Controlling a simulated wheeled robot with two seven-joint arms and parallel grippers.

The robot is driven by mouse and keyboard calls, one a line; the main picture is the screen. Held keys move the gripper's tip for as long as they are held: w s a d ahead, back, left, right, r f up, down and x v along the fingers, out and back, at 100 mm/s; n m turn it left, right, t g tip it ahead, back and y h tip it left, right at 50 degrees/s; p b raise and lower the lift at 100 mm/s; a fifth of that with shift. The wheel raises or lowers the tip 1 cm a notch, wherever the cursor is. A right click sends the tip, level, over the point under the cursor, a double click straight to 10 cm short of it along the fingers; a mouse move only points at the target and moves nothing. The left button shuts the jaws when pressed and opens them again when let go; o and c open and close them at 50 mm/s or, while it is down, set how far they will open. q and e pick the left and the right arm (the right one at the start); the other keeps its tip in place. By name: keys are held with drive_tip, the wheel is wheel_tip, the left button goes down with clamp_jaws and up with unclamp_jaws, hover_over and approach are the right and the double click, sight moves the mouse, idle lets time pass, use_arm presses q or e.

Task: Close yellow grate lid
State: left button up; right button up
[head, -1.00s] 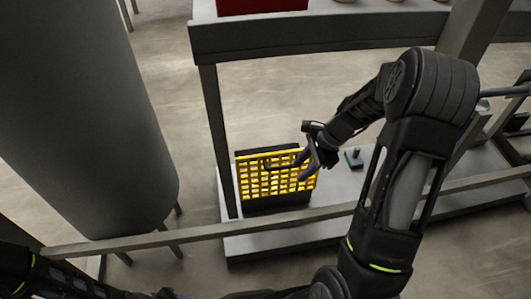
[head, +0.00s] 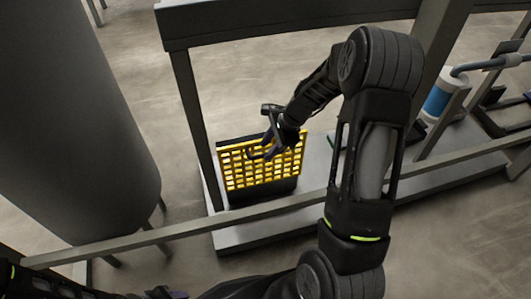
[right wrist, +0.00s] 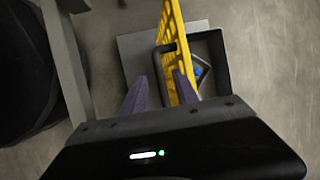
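The yellow grate lid (head: 236,172) stands raised, its grid facing me, on a dark box (head: 262,194). In the right wrist view the lid (right wrist: 171,22) shows nearly edge-on, with a dark handle (right wrist: 158,58) sticking out to its left. My right gripper (head: 268,150) is in front of the lid's upper part. In the right wrist view its purple fingers (right wrist: 160,84) are apart, with the handle ahead between them; contact cannot be told. My left gripper (head: 167,293) barely shows at the bottom edge.
The box stands on a grey platform (head: 240,238). A rail (head: 150,238) crosses in front of it, and a frame post (head: 196,120) stands at its left. A large dark tank (head: 75,120) is farther left. A blue and white cylinder (head: 437,102) is at right.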

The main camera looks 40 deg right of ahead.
drive_tip(key=shift+x, duration=1.15)
drive_tip(key=shift+c, duration=0.3)
clamp_jaws()
idle(0.3)
